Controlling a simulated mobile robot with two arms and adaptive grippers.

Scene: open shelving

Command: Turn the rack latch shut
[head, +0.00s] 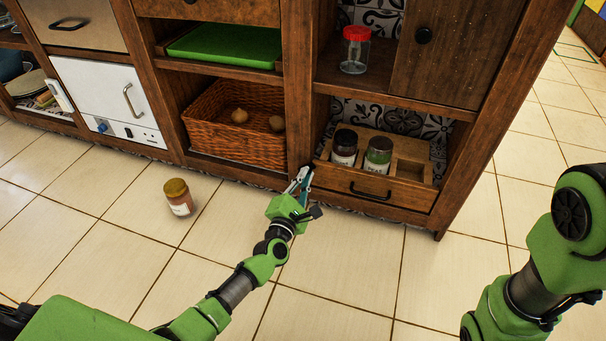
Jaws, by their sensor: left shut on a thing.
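The spice rack (372,192) is a wooden pull-out tray with a dark handle, low in the right shelf bay. My left gripper (303,176) is at the rack's left front edge, by the wooden post. It is shut on the rack latch, which is mostly hidden by the fingers, so its angle cannot be told. My right arm shows at the right, but its gripper is out of view.
A jar with a yellow-brown lid (178,197) stands on the tiled floor left of my left arm. A wicker basket (232,148) fills the neighbouring bay. A red-lidded jar (355,50) stands on the shelf above the rack. Floor before the rack is clear.

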